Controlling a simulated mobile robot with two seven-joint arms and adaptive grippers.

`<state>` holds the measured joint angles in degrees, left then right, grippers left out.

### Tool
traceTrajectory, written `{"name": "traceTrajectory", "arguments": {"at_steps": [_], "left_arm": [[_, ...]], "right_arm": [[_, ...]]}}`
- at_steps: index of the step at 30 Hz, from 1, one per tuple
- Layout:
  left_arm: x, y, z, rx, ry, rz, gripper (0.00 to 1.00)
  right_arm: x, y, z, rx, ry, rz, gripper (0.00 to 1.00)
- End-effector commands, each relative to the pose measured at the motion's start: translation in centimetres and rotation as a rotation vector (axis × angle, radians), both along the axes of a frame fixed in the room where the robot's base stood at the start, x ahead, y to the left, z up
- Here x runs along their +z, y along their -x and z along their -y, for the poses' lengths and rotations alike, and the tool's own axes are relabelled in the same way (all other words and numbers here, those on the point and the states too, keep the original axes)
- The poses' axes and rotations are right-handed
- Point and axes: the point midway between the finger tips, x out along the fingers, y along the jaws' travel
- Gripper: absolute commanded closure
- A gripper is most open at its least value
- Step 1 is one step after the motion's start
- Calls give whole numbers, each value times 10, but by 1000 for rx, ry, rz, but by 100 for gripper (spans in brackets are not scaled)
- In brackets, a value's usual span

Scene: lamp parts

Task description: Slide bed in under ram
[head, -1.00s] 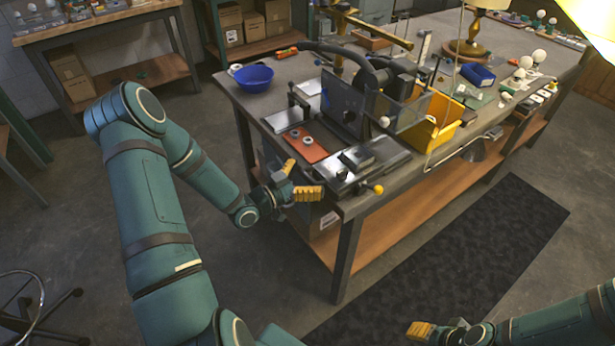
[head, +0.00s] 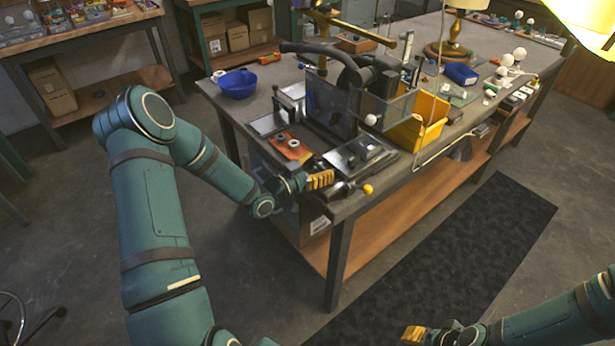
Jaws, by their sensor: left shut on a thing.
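The press (head: 372,72) stands on the bench with a dark upright panel (head: 328,108) in front; its ram is not clearly visible. A red-orange plate carrying small round parts (head: 290,146) lies left of the panel. A flat metal bed (head: 345,160) lies in front of the panel near the bench's front corner. A dark handle with a yellow knob (head: 367,189) sticks out at its front. My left gripper (head: 322,180) is shut at the bed's near left edge; its fingers hide what they hold. My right gripper (head: 416,334) is low at bottom right, away from the bench; its jaw gap is unclear.
A yellow bin (head: 420,125) stands right of the press. A blue bowl (head: 238,83) sits at the bench's far left. A lamp (head: 449,35) and loose bulbs (head: 506,60) stand farther back. The floor by the dark mat (head: 450,260) is clear.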

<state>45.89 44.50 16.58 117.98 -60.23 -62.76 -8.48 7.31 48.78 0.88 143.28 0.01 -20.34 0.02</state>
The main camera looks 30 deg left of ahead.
Motion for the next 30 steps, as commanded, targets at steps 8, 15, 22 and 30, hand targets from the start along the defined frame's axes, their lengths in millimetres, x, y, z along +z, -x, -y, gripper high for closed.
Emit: {"name": "traceTrajectory", "arguments": {"at_steps": [8, 15, 22, 30], "left_arm": [[2, -2, -3, 7, -2, 4, 78], [2, -1, -2, 5, -1, 3, 5], [1, 3, -3, 3, -1, 0, 5], [1, 42, -20, 7, -2, -1, 5]], "right_arm": [[1, 0, 0, 0, 0, 1, 59], [1, 0, 0, 0, 0, 1, 59], [1, 0, 0, 0, 0, 1, 59], [1, 0, 0, 0, 0, 1, 59]]}}
